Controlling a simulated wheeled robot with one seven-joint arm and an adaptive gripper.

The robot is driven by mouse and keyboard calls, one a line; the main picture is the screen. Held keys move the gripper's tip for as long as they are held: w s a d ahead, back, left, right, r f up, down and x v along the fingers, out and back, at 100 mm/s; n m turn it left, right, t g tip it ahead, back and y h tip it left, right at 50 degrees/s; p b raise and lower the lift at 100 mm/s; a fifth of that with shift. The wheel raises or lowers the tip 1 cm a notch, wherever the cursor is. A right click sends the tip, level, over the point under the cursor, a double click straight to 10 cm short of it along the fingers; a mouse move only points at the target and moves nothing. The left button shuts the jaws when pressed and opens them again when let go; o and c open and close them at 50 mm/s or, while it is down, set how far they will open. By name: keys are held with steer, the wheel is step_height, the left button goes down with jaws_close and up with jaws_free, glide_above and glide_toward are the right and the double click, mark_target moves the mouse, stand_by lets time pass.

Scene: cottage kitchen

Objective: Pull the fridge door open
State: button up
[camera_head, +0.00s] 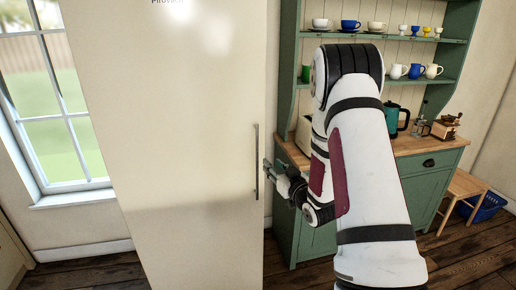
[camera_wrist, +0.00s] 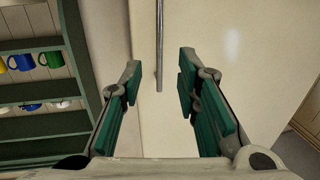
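The cream fridge door (camera_head: 185,130) stands upright in the head view and looks closed. Its thin vertical metal handle (camera_head: 256,160) is near the door's right edge. My gripper (camera_head: 266,170) is just right of the handle's lower part. In the wrist view my gripper (camera_wrist: 157,80) has its two green-padded fingers wide apart. The handle (camera_wrist: 159,45) shows there between and beyond the fingers, its end near fingertip level in the picture. No contact between fingers and handle is visible. The fridge door (camera_wrist: 255,50) fills the right of that view.
A green dresser (camera_head: 430,195) with shelves of cups, a teal kettle (camera_head: 393,118) and a coffee grinder (camera_head: 446,126) stands right of the fridge, behind my arm. A wooden stool (camera_head: 462,190) and blue basket (camera_head: 485,207) are farther right. A window (camera_head: 50,110) is left.

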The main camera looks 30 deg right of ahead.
steer(key=w+d, duration=0.1)
steer(key=w, duration=1.2)
steer(key=shift+w, duration=0.35)
steer(key=shift+d, duration=0.1)
jaws_close()
